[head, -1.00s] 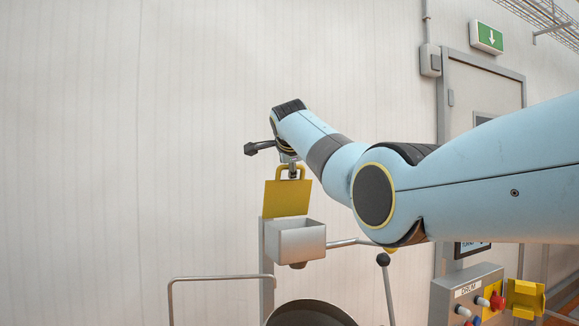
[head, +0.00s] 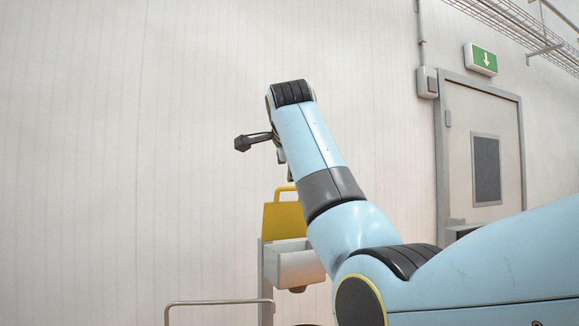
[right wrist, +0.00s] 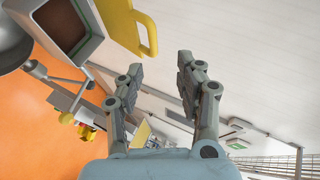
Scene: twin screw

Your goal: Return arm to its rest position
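My right gripper (head: 287,170) hangs under my right wrist, just above the yellow lid (head: 284,216) in the head view. It is small and partly hidden there. In the right wrist view its two fingers (right wrist: 160,68) stand apart with nothing between them. The lid stands raised on a grey box (head: 296,264). The lid's yellow handle (right wrist: 147,35) is beyond the fingertips in the right wrist view, clear of them. The open box (right wrist: 65,28) shows there too. My left gripper is in neither view.
A metal rail (head: 215,303) stands at the lower left. A grey door (head: 483,150) and a green exit sign (head: 481,59) are at the right. The pale wall (head: 120,150) left of my arm has free space before it. Orange floor (right wrist: 40,130) shows in the wrist view.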

